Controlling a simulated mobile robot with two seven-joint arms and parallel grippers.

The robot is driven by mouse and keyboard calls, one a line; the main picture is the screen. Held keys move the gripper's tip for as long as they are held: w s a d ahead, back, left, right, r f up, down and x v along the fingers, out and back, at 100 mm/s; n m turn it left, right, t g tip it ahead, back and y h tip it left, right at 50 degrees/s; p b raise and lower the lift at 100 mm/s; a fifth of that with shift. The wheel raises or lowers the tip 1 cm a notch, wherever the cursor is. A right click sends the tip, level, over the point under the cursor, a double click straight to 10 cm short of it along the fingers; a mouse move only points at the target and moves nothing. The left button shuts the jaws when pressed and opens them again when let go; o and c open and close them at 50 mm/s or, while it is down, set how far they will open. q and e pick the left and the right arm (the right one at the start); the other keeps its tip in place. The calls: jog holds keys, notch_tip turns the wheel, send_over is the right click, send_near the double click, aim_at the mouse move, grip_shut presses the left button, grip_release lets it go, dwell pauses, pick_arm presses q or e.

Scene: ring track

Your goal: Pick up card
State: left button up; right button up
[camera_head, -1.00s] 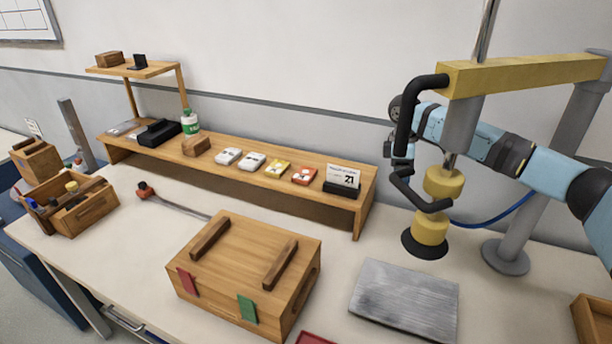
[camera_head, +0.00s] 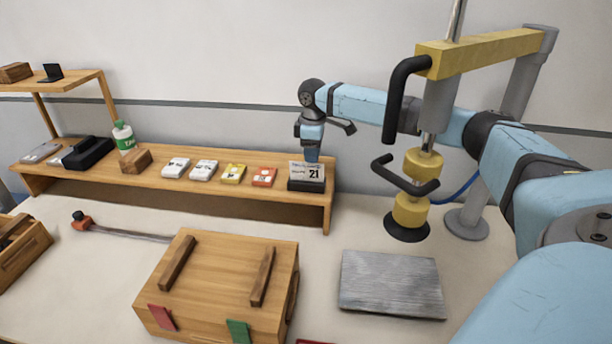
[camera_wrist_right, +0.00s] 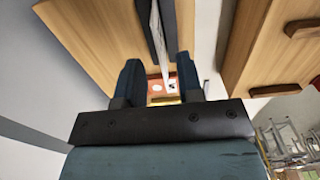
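The card, a white calendar card with "21" on it (camera_head: 307,172), stands upright in a black holder (camera_head: 306,186) at the right end of the wooden shelf. My right gripper (camera_head: 312,155) points down at the card's top edge from behind. In the right wrist view the gripper's two fingers (camera_wrist_right: 158,82) are apart, and the card (camera_wrist_right: 161,45) shows edge-on between them. I cannot tell whether either finger touches it. My left gripper is in neither current view.
Several small packs, one of them orange (camera_head: 264,177), lie on the shelf (camera_head: 326,205) left of the holder. A yellow-and-grey press (camera_head: 412,210) stands to the right. A wooden box (camera_head: 225,285) and a grey plate (camera_head: 390,283) sit in front; bare tabletop lies between.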

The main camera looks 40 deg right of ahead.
aim_at(311, 170)
jog(key=shift+w+f+p, duration=0.15)
jog(key=shift+f+p, duration=0.2)
jog(key=shift+f, duration=2.8)
jog(key=shift+c, duration=0.5)
grip_shut()
